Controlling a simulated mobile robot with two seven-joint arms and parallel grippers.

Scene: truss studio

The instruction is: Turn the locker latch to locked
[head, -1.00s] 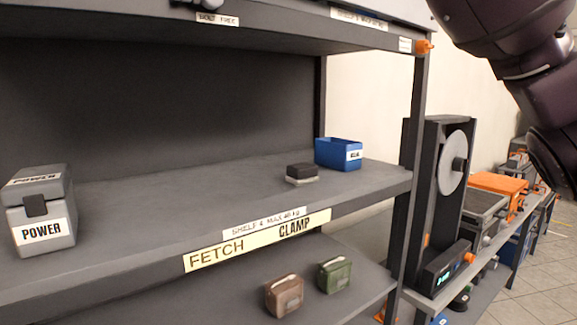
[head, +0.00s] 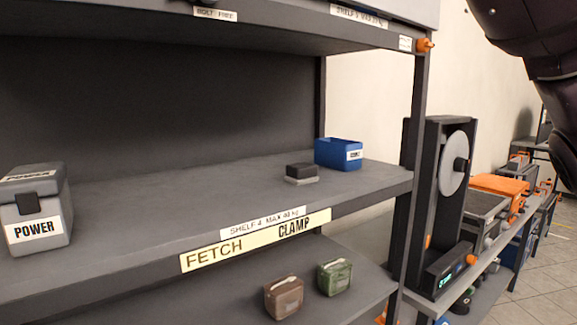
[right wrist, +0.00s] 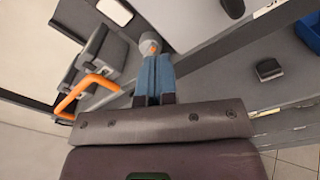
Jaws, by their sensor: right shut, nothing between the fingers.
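I cannot make out a locker latch for certain in any view. In the right wrist view my right gripper (right wrist: 152,75) has its blue fingers shut together with nothing between them. Just beyond the fingertips is a small grey rounded part with a bit of orange (right wrist: 148,42); I cannot tell what it is or whether the fingers touch it. In the head view only links of my right arm show at the upper right, and its gripper is out of frame. My left gripper is not in view.
A dark shelf rack (head: 240,195) holds a POWER box (head: 36,210), a small black box (head: 301,172) and a blue bin (head: 338,154). An orange knob (head: 425,45) sits on its post. Right of it stand a disc device (head: 440,205) and orange-topped cases (head: 498,186).

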